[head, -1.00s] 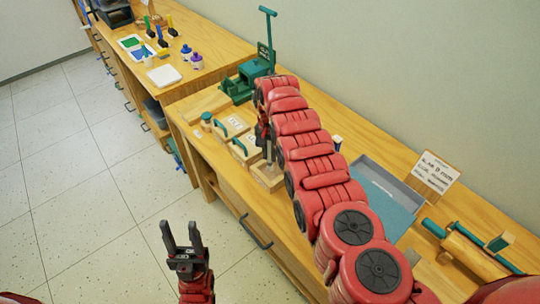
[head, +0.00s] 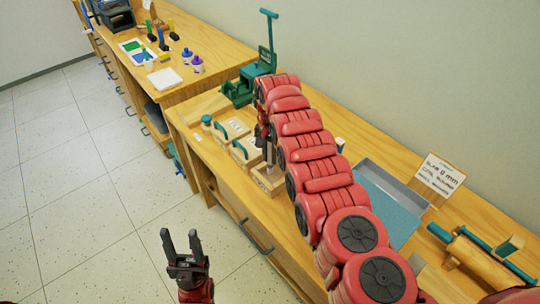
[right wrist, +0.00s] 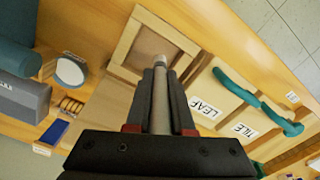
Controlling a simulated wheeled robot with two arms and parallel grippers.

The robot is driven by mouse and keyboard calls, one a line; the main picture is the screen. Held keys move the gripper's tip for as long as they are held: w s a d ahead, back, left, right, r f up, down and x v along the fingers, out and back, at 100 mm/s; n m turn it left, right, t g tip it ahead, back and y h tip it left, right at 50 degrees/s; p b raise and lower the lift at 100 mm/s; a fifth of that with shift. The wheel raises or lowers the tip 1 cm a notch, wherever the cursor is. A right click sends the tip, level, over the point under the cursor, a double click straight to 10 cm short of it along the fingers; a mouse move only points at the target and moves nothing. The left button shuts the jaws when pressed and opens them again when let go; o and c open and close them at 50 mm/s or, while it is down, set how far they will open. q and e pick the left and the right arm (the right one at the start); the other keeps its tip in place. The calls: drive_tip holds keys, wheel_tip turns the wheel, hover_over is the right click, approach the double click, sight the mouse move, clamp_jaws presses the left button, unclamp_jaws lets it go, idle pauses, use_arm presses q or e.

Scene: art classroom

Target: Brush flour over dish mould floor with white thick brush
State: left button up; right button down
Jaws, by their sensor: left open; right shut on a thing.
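The dish mould looks to be the square wooden frame (head: 268,180) on the bench, with a sunken brown floor; it also shows in the right wrist view (right wrist: 133,48). My right gripper (head: 263,142) is above it, partly hidden by my arm. In the right wrist view my right gripper (right wrist: 160,100) is shut on the pale, thick brush (right wrist: 161,66), whose rounded end lies over the mould's edge. I cannot tell whether it touches. Flour cannot be made out. My left gripper (head: 184,246) is open and empty over the floor, in front of the bench.
Two moulds with teal handles, labelled LEAF (right wrist: 205,107) and TILE (right wrist: 243,130), lie beside the frame. A teal press (head: 252,80) stands behind. A round white-topped pot (right wrist: 70,70) is nearby.

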drive_tip(key=p, duration=0.4)
drive_tip(key=shift+s+d, duration=0.15)
drive_tip(key=shift+s, duration=0.1)
drive_tip(key=shift+s+d+p, duration=0.15)
drive_tip(key=shift+s+p, duration=0.05)
drive_tip(key=shift+p, duration=0.75)
drive_tip(key=shift+s+d+r+p, duration=0.1)
drive_tip(key=shift+s+d+p, duration=0.1)
drive_tip(key=shift+p, duration=1)
drive_tip(key=shift+s+d+p, duration=0.1)
drive_tip(key=shift+s+p, duration=0.05)
drive_tip(key=shift+p, duration=0.6)
drive_tip(key=shift+s+d+p, duration=0.2)
drive_tip(key=shift+p, duration=0.85)
drive_tip(key=shift+s+d+p, duration=0.1)
drive_tip(key=shift+s+p, duration=0.05)
drive_tip(key=shift+p, duration=0.15)
